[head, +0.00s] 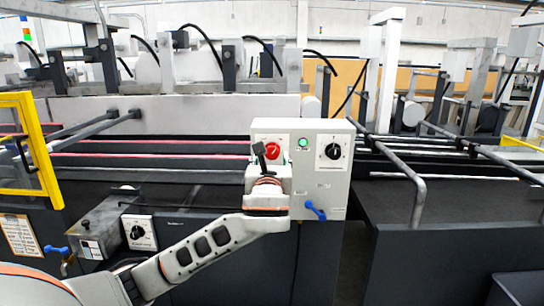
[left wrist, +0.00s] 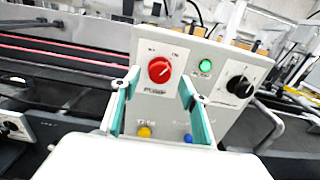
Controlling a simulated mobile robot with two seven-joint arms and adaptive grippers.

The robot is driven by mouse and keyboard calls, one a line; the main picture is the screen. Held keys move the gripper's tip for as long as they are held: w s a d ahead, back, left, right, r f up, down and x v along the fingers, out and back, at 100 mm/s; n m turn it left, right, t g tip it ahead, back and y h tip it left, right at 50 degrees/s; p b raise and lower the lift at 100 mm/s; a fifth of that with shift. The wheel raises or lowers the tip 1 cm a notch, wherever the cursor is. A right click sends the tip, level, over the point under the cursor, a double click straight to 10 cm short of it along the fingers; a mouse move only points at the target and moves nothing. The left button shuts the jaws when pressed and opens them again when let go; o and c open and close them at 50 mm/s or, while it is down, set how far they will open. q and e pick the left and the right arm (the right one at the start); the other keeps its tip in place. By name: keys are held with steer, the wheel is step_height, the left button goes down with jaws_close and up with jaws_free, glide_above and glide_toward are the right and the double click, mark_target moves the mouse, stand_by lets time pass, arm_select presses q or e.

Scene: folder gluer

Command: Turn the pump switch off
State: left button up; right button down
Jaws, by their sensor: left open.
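A grey control box (head: 320,180) faces me in the middle of the head view. It carries a red rotary knob (head: 272,150), a lit green lamp (head: 303,143) and a black rotary knob (head: 333,151). The red knob (left wrist: 161,70) also shows in the left wrist view, its pointer tilted up to the right. The labels are too blurred to tell for certain which knob is the pump switch. My left gripper (left wrist: 158,84) is open and empty, with the red knob between its fingers in the picture. I cannot tell whether it touches. My right gripper is not in view.
A yellow button (left wrist: 145,132) and a blue one sit low on the box. A smaller box with a black dial (head: 138,232) stands at left. Metal rails (head: 405,175) run right of the control box. A yellow frame (head: 45,150) stands at far left.

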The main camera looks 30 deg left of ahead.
mark_target(272, 153)
arm_select(q)
steer(key=x, duration=0.4)
steer(key=shift+w+a, duration=0.1)
steer(key=shift+w, duration=0.1)
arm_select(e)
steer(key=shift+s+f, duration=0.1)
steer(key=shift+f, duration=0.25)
arm_select(q)
steer(key=shift+c, duration=0.3)
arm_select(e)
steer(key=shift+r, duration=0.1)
